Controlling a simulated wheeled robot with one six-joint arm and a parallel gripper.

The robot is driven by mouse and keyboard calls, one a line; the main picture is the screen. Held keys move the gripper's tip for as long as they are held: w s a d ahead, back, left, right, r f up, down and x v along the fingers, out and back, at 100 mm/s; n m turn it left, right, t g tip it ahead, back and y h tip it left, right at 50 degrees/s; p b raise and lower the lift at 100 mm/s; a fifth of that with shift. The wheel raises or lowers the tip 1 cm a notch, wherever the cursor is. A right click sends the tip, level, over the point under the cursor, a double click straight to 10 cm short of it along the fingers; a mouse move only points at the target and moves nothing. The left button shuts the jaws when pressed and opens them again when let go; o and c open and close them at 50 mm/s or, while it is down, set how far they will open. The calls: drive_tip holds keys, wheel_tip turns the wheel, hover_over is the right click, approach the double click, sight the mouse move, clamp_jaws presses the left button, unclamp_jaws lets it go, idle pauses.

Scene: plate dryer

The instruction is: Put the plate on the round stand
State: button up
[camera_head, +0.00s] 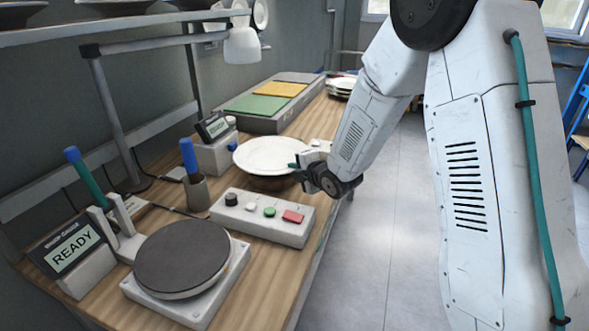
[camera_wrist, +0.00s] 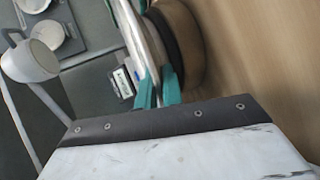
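The white plate (camera_head: 268,153) lies roughly level at mid-bench, its right rim at my gripper (camera_head: 300,165). In the wrist view, the plate (camera_wrist: 133,35) shows edge-on, its rim between the green fingertips (camera_wrist: 158,88), which look shut on it. Directly under the plate is a round brown stand (camera_head: 277,183) with a dark upper band; it also shows in the wrist view (camera_wrist: 190,45). I cannot tell whether plate and stand touch. A separate dark round disc (camera_head: 183,257) sits empty on a white base at the front.
A control box (camera_head: 262,215) with knob and buttons stands in front of the plate. A blue-handled tool in a cup (camera_head: 195,180) and a small display box (camera_head: 213,150) are to its left. A READY display (camera_head: 72,250) is front left. Coloured mats (camera_head: 257,104) lie behind.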

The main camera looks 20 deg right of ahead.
drive_tip(key=o, duration=0.4)
drive_tip(key=shift+r, duration=0.15)
drive_tip(key=s+d+r+m+g+h, duration=0.2)
drive_tip(key=s+d+r+m, duration=0.15)
drive_tip(key=s, duration=0.45)
drive_tip(key=s+d+r+m+g+h, duration=0.1)
drive_tip(key=s+d+r+m+h, duration=0.2)
drive_tip(key=s, duration=0.4)
drive_tip(key=s+d+r+m+g, duration=0.25)
drive_tip(key=s+r+m, duration=0.25)
drive_tip(key=s, duration=0.3)
drive_tip(key=s+a+r+m+g, duration=0.1)
drive_tip(key=s+m+g, duration=0.1)
drive_tip(key=s, duration=0.5)
drive_tip(key=s+a+r+m+g, duration=0.1)
drive_tip(key=s+m+g, duration=0.1)
drive_tip(key=s+m, duration=0.2)
drive_tip(key=s+a+r+m+g, duration=0.1)
drive_tip(key=s+m, duration=0.3)
drive_tip(key=s, duration=0.6)
drive_tip(key=shift+s+a+r+g+y, duration=0.25)
drive_tip(key=shift+r+g+y, duration=0.2)
drive_tip(key=shift+g, duration=0.2)
